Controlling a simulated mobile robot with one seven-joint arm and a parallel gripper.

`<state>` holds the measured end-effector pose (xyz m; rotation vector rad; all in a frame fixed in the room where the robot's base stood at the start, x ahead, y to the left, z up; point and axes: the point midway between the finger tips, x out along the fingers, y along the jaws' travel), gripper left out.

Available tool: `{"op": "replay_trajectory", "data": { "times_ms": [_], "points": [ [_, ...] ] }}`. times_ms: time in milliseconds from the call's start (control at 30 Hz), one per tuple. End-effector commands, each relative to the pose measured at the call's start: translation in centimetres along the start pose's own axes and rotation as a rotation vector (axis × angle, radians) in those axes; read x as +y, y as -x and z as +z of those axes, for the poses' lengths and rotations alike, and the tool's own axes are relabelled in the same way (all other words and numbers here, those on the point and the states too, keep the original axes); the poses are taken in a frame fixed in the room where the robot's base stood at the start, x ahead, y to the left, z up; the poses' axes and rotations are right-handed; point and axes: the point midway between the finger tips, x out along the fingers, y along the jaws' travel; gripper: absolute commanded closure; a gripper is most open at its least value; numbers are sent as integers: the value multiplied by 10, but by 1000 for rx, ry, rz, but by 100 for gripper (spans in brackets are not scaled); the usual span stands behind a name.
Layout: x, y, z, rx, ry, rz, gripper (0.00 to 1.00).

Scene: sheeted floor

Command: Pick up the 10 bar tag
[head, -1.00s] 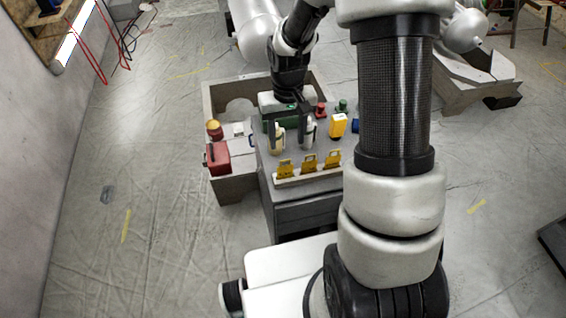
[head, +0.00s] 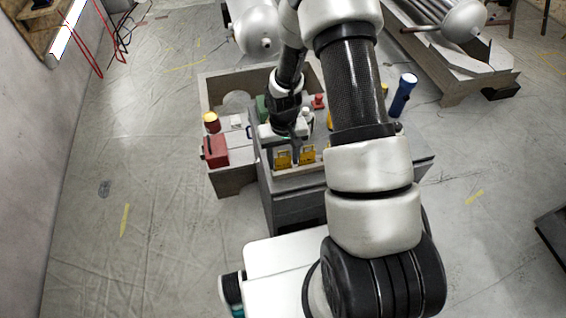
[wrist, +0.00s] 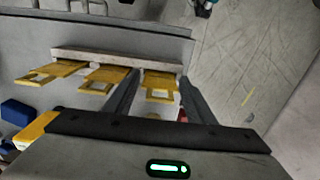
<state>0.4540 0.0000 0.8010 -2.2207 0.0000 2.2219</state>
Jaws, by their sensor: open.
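Yellow tags stand in a row along a pale strip on the front of the grey cabinet top. The head view shows a left tag (head: 283,158) and a middle tag (head: 307,155); my arm hides the third. The wrist view shows all three: a left tag (wrist: 52,72), a middle tag (wrist: 105,77) and a right tag (wrist: 160,84). No pressure marking is readable, so I cannot tell which is the 10 bar tag. My gripper (wrist: 158,82) is open, its fingers on either side of the right tag in the wrist view. It is low over the row in the head view (head: 292,142).
A red box (head: 215,150) and a red-and-yellow item (head: 211,122) are on the left unit. A blue flashlight (head: 403,95) stands at the right. The wrist view shows a blue item (wrist: 18,112) and a yellow item (wrist: 35,130) beside my gripper.

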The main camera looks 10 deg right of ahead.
Motion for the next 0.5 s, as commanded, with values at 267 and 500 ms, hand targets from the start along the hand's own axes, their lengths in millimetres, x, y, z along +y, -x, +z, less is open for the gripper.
{"op": "replay_trajectory", "data": {
  "times_ms": [267,500],
  "points": [
    [0,-3,0,1,0,0,52],
    [0,-3,0,1,0,0,81]
  ]
}}
